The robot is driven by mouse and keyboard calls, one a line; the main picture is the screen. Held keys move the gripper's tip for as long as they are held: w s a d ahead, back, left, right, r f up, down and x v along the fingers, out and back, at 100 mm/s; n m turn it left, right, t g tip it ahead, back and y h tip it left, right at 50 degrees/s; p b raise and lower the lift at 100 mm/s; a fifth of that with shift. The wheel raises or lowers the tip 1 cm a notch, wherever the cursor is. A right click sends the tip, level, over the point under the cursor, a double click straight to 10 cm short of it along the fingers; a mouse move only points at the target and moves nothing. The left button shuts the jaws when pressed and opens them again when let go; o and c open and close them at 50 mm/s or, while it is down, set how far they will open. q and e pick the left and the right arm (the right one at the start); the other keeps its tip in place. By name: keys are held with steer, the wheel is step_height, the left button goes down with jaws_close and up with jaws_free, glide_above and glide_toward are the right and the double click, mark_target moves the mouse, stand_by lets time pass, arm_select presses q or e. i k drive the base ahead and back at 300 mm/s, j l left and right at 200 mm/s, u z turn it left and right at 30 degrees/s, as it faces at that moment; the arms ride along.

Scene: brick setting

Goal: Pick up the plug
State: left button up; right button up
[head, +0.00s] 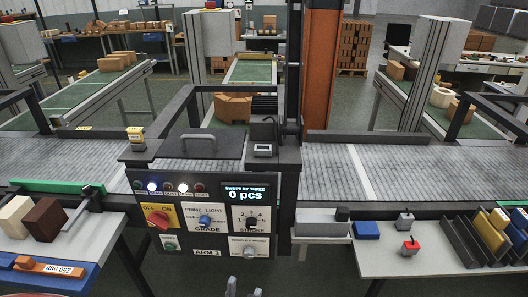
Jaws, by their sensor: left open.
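I cannot tell for certain which thing is the plug. Two small pieces with short dark stems stand on the right table: a grey one (405,220) and a red one (410,248). My left gripper (243,289) shows only as two pale fingertips at the bottom edge, below the control panel. The fingertips are apart with nothing visible between them. They are well away from the right table. My right gripper is not in view.
A control panel (178,241) with knobs and a display reading 0 pcs stands in the middle, before a conveyor (330,170). A blue block (367,230) and a slotted rack (463,238) are on the right table. The left table holds blocks (44,220) and a blue tray (80,283).

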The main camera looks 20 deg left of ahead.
mark_target(408, 219)
steer(key=i+l+u, duration=0.15)
steer(key=l, duration=0.15)
steer(key=i+l+u, duration=0.15)
steer(key=l, duration=0.15)
steer(key=i+l+u, duration=0.15)
steer(key=l, duration=0.2)
steer(key=l+u, duration=0.15)
steer(key=l, duration=0.2)
steer(key=i, duration=0.05)
